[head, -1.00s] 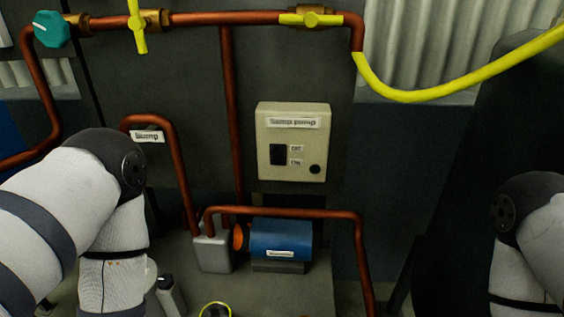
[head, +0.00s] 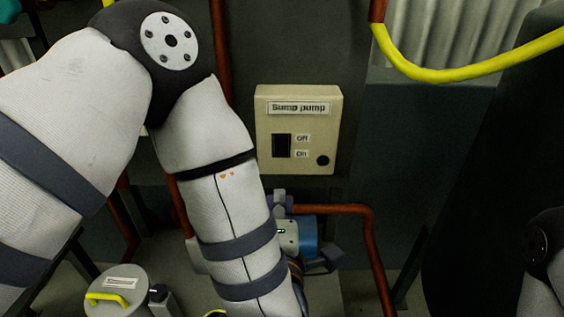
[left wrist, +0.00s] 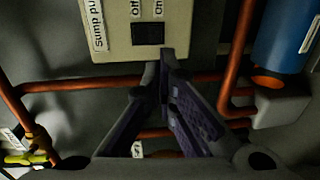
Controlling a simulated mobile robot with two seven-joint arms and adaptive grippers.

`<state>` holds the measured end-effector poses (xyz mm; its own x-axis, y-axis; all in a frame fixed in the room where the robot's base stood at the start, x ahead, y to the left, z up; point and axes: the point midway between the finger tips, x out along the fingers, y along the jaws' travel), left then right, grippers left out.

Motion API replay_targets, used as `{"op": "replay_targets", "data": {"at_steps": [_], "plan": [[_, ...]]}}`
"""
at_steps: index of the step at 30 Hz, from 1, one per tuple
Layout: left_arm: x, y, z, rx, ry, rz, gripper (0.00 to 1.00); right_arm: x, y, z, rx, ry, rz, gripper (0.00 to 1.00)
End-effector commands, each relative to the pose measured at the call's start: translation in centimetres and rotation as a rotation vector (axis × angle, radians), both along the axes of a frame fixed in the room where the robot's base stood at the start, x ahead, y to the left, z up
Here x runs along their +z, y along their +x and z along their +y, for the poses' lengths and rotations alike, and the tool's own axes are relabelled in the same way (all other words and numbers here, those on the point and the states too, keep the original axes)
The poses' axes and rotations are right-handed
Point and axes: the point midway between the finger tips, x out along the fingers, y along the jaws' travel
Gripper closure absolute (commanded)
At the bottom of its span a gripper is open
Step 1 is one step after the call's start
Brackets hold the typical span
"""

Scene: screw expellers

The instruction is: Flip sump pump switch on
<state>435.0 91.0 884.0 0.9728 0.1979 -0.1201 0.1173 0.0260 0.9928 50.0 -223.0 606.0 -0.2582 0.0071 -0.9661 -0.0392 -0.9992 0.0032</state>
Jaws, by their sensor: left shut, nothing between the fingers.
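The beige sump pump box (head: 330,130) hangs on the dark wall in the head view. Its black switch (head: 282,146) sits beside labels reading Off and On; its position is too dark to tell. The box (left wrist: 118,42) and switch (left wrist: 148,33) also show at the top of the left wrist view. My left gripper (head: 280,198) is just below the box in the head view, partly hidden by its own arm. In the left wrist view its fingers (left wrist: 165,70) are shut and empty, with tips near the switch; contact cannot be told. My right gripper is out of view.
Copper pipes (head: 365,225) run below and around the box. A blue pump motor (head: 308,232) is partly behind my left gripper. A yellow hose (head: 450,75) hangs at upper right. A round lidded container (head: 118,288) with a yellow handle stands at lower left.

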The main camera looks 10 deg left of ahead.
Motion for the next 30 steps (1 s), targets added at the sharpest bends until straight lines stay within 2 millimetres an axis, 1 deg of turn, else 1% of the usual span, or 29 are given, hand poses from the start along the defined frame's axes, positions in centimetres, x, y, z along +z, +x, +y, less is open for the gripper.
{"op": "replay_targets", "data": {"at_steps": [2, 5, 15, 18, 21, 25, 30], "plan": [[-0.1, 0.4, 0.1, 0.002, 0.0, 0.0, 1.0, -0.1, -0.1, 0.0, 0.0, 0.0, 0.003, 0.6], [-0.4, 1.9, 0.5, 0.003, -0.001, 0.0, 1.0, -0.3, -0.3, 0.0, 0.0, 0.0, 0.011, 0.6], [-1.4, 9.1, 1.9, 0.002, 0.002, 0.002, 1.0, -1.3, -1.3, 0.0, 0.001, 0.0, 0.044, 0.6], [-1.6, 10.9, 2.3, 0.002, 0.002, 0.002, 1.0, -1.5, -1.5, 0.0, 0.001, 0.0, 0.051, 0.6], [-1.8, 12.3, 2.6, 0.001, 0.001, 0.003, 1.0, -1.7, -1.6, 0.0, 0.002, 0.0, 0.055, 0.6], [-1.8, 13.3, 2.8, 0.0, 0.003, 0.003, 1.0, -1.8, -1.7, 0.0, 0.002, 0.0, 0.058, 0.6], [-1.7, 13.6, 2.8, 0.0, 0.003, 0.002, 1.0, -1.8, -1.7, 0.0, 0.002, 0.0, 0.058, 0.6]]}}
